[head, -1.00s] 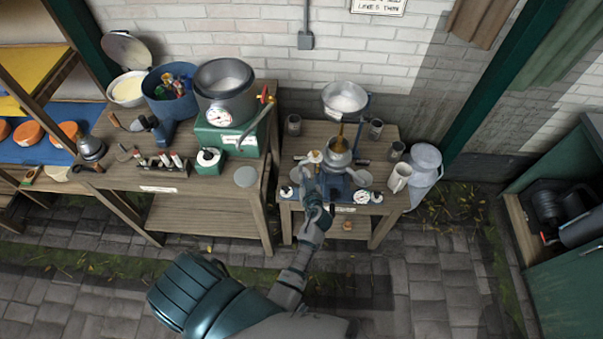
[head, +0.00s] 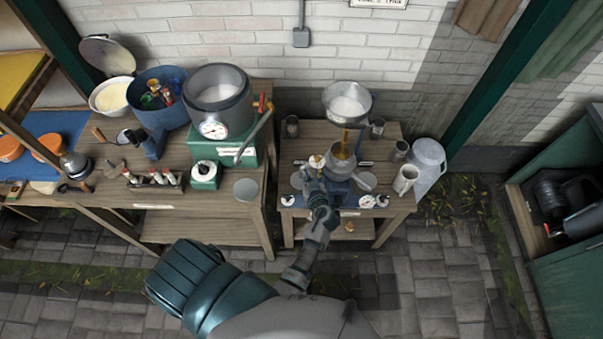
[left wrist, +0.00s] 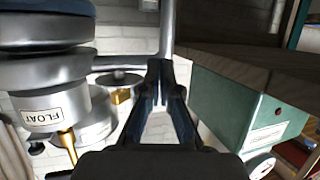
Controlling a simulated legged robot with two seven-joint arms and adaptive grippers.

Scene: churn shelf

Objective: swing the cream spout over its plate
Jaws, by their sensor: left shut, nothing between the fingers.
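The cream separator (head: 341,164) stands on the small right-hand table, with a silver body and brass fittings under a wide supply bowl (head: 347,101). Pale round plates flank it, one at its left (head: 297,181) and one at its right (head: 365,182). In the left wrist view a silver body labelled FLOAT (left wrist: 42,116) is at the left, with a brass spout (left wrist: 68,146) below it. I cannot tell which spout is the cream one. My left gripper (head: 311,180) is at the separator's left front; its fingers (left wrist: 166,72) are shut and empty. Contact with the separator is unclear.
The left table holds a green box (head: 222,148) bearing a large grey pot (head: 218,92). A green cabinet (head: 565,235) stands at far right. The paved floor in front is clear.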

